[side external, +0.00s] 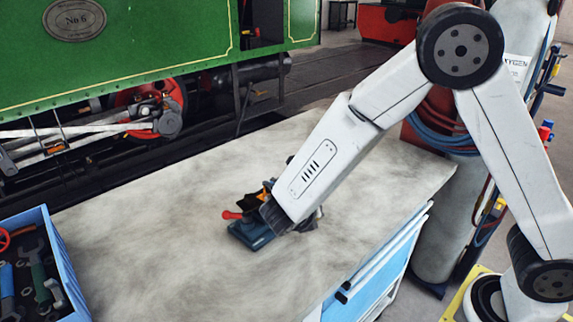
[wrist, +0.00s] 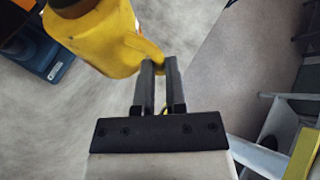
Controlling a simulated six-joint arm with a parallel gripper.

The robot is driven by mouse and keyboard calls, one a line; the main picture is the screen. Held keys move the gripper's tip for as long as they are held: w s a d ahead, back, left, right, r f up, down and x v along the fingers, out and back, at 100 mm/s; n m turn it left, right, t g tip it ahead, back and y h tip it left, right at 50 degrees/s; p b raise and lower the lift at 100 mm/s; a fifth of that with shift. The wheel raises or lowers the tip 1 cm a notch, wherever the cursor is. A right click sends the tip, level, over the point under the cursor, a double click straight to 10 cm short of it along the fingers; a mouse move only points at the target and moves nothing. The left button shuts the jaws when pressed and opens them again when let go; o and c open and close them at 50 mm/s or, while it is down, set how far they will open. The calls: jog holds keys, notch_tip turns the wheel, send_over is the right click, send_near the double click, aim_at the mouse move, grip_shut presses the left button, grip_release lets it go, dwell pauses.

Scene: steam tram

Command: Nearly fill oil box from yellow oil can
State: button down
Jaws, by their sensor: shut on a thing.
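The yellow oil can (wrist: 95,38) fills the upper left of the wrist view. My gripper (wrist: 161,68) is shut on its handle. The can's spout is out of view, and oil cannot be seen. A dark blue box (wrist: 45,62), likely the oil box, is partly hidden behind the can. In the side external view the box (side external: 250,236) sits on the bench, below and left of my wrist. A red handle (side external: 231,215) sticks out on its left. My arm hides most of the can and gripper there, so the can's tilt and any contact are unclear.
The grey bench top (side external: 150,230) is clear around the box. A blue tray of tools (side external: 52,250) stands at the lower left. The green tram (side external: 140,45) is behind the bench. A gas cylinder (side external: 440,215) with hoses stands right of the bench.

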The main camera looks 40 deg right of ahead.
jog(key=shift+r, duration=0.2)
jog(key=shift+w+r, duration=0.15)
jog(key=shift+r, duration=0.15)
jog(key=shift+f, duration=0.2)
dwell(1.0)
jog(key=shift+f, duration=0.3)
jog(key=shift+r, duration=0.15)
dwell(0.8)
jog(key=shift+r, duration=0.3)
jog(key=shift+r, duration=0.15)
dwell(0.9)
